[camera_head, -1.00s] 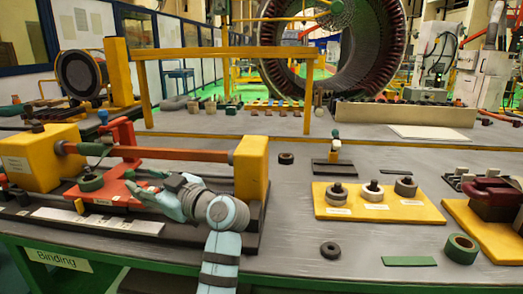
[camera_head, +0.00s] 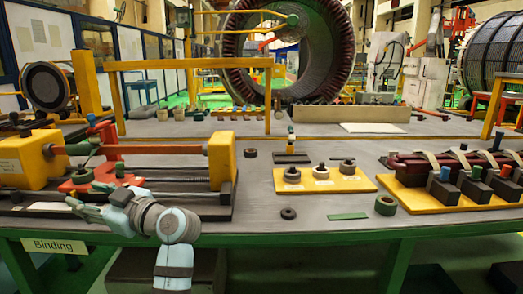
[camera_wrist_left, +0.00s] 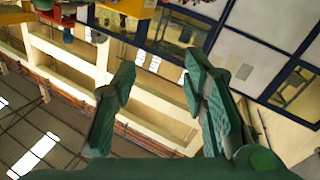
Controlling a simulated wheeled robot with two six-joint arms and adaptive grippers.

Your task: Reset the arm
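My left gripper (camera_head: 82,203) is in front of the yellow and red binding fixture, pointing left, near the table's front edge. In the left wrist view the same gripper (camera_wrist_left: 157,72) has its two green fingers spread apart with nothing between them. The fixture has a yellow block (camera_head: 222,160) at its right, a larger yellow block (camera_head: 25,160) at its left and a brownish-red bar (camera_head: 165,149) between them. A red carriage (camera_head: 82,180) carries a green roll (camera_head: 82,175). The gripper partly covers the fixture's front in the picture. My right gripper is out of view.
A dark ring (camera_head: 288,213), a green strip (camera_head: 347,216) and a green tape roll (camera_head: 385,204) lie near the front. A larger yellow board (camera_head: 420,200) with dark blocks is at right. Grey tabletop is bare between these.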

